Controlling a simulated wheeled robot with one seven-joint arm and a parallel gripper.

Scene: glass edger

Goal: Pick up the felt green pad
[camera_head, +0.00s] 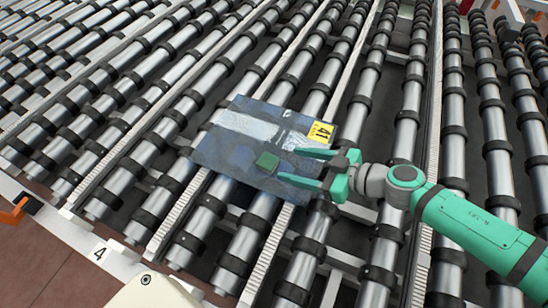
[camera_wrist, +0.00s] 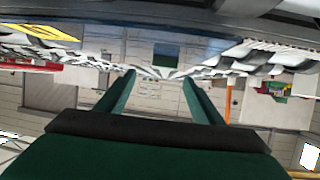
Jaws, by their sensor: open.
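The felt green pad (camera_head: 267,161) is a small dark green square lying on a dark blue, glossy glass sheet (camera_head: 225,153), near the middle of the sheet. My gripper (camera_head: 288,165) is open and empty, just to the right of the pad. Its two green fingers reach over the sheet from the right and point toward the pad. In the wrist view my gripper (camera_wrist: 158,76) shows two spread fingers. A small blue-green square (camera_wrist: 166,54) appears between and beyond them; I cannot tell if it is the pad or a reflection.
The sheet rests on a conveyor of metal rollers (camera_head: 350,125) with dark rings. A yellow label marked 41 (camera_head: 321,132) is on the sheet, close to the upper finger. White toothed belts (camera_head: 178,212) run between rollers. A white frame rail (camera_head: 100,250) edges the conveyor.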

